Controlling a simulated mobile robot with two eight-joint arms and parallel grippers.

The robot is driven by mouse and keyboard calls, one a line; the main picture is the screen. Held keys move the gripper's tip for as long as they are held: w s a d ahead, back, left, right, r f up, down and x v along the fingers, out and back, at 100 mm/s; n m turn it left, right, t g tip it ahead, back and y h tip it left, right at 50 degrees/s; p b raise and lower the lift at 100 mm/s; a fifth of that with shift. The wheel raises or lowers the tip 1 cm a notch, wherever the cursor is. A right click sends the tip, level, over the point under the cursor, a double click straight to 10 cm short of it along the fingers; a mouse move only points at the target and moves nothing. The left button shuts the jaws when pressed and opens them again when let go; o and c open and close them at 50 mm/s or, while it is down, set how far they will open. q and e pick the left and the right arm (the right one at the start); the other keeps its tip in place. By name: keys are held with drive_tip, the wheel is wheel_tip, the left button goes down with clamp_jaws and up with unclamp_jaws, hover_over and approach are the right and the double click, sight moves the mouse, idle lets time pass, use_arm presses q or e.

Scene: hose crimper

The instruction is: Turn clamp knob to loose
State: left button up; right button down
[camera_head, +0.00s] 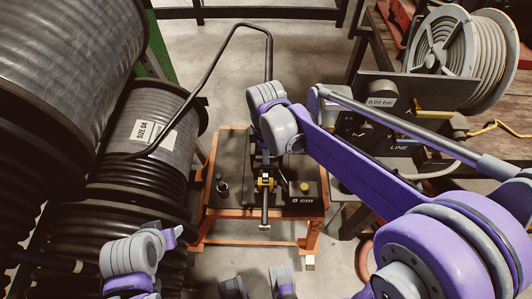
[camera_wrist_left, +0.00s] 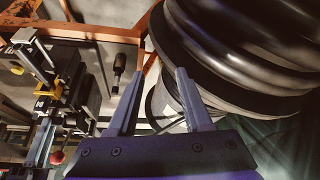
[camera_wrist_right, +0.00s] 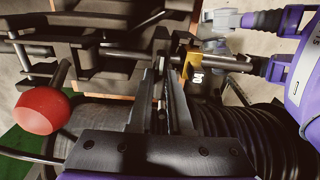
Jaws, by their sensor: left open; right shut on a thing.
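The crimper (camera_head: 265,200) stands on an orange-framed bench, with a yellow clamp piece (camera_head: 265,182) at its middle. This yellow piece also shows in the right wrist view (camera_wrist_right: 194,66) and left wrist view (camera_wrist_left: 72,80). My right gripper (camera_wrist_right: 161,62) is over the crimper, beside the yellow piece, shut on a narrow dark part between its fingers. The fingers hide most of that part, so I cannot tell its setting or whether it is the clamp knob. My left gripper (camera_wrist_left: 157,72) is open and empty, near an upright black-handled thing (camera_wrist_left: 118,70).
A red ball knob (camera_wrist_right: 41,110) on a lever is left of my right fingers in the right wrist view. Large hose reels (camera_head: 150,125) crowd the left. A gauge unit (camera_head: 382,102) and hose reel (camera_head: 450,58) stand right. Open floor lies behind the bench.

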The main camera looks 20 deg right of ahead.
drive_tip(key=c, duration=0.8)
unclamp_jaws()
drive_tip(key=shift+c, duration=0.2)
wheel_tip(320, 180, up, 11)
drive_tip(key=p, duration=0.1)
drive_tip(key=shift+f, duration=0.15)
